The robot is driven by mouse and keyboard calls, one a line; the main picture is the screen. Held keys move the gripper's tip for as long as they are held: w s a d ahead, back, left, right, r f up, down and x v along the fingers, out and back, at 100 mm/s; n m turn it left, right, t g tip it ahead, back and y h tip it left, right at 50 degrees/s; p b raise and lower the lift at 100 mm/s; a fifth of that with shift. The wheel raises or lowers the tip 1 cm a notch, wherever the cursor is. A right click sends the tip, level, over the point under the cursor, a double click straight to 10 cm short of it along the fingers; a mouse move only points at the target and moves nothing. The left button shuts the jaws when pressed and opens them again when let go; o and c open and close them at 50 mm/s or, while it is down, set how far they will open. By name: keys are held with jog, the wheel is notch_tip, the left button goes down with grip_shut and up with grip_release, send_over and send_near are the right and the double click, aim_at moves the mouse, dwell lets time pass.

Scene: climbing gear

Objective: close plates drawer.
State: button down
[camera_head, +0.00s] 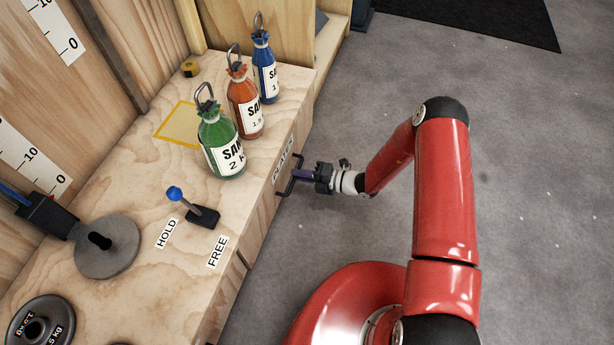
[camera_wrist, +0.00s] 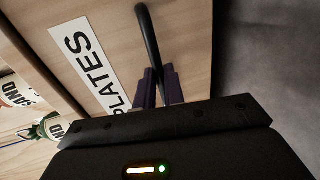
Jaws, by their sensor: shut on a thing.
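The plates drawer has a wooden front (camera_wrist: 112,30) with a white PLATES label (camera_wrist: 85,62); the label also shows in the head view (camera_head: 284,158). A dark bar handle (camera_wrist: 150,42) stands out from the front, and in the head view the handle (camera_head: 287,187) shows at the bench's right side. My gripper (camera_wrist: 160,86) is shut on the handle, its purple fingers on either side of the bar. In the head view my gripper (camera_head: 300,175) reaches the handle from the right. The drawer's inside is hidden, and I cannot tell how far it stands out.
On the bench top (camera_head: 140,190) stand green (camera_head: 221,145), orange (camera_head: 245,105) and blue (camera_head: 265,70) sand bottles. A blue-knobbed lever (camera_head: 190,207) sits near HOLD and FREE labels. Weight plates lie at the left. Grey floor (camera_head: 540,190) right of the bench is open.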

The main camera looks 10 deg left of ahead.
jog(key=shift+w+a, duration=0.1)
jog(key=shift+a, duration=0.6)
jog(key=c, duration=1.5)
grip_release()
jog(key=shift+a, duration=0.1)
jog(key=p+v, duration=0.1)
jog(key=v, duration=0.6)
jog(key=shift+d, duration=0.45)
jog(key=shift+r, duration=0.1)
